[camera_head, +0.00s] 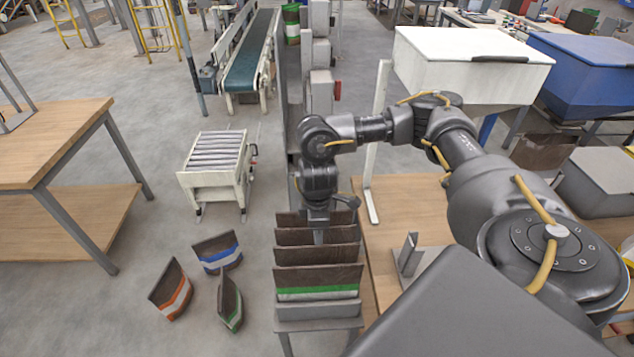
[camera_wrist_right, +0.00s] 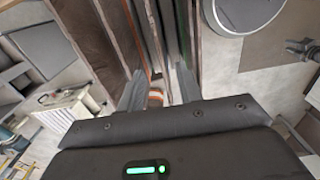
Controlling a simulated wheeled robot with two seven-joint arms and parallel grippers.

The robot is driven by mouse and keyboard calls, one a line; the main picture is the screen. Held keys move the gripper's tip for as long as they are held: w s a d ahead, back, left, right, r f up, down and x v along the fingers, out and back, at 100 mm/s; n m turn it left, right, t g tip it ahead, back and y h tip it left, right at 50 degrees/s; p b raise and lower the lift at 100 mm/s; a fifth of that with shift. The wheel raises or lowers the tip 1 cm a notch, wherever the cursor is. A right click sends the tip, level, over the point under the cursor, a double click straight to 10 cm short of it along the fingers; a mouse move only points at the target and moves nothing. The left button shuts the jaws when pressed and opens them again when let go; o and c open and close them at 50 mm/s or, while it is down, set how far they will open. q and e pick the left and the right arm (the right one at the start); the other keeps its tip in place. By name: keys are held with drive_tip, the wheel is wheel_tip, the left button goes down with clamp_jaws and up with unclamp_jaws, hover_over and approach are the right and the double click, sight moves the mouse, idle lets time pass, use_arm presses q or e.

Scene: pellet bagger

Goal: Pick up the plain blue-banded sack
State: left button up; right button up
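A brown sack with a blue and white band (camera_head: 219,258) stands on the floor left of the sack rack (camera_head: 318,312). The rack holds several brown sacks in a row, and the front one (camera_head: 318,281) has a green and white band. Bands on the sacks behind it are hidden. My right gripper (camera_head: 318,236) points down among the rear sacks in the rack. In the right wrist view its fingers (camera_wrist_right: 160,88) are apart, with upright sack edges (camera_wrist_right: 135,40) around and between them; no firm hold shows. My left gripper is out of view.
An orange-banded sack (camera_head: 171,290) and a green-banded sack (camera_head: 230,304) stand on the floor nearby. A roller stand (camera_head: 217,172) is behind them. A wooden table (camera_head: 60,150) is at left, and a wooden bench (camera_head: 400,205) adjoins the rack at right.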

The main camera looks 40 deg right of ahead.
sight(317, 251)
drive_tip(key=shift+f+b, duration=0.35)
drive_tip(key=shift+f, duration=2.45)
drive_tip(key=shift+w+f, duration=0.1)
drive_tip(key=shift+f, duration=2.25)
clamp_jaws()
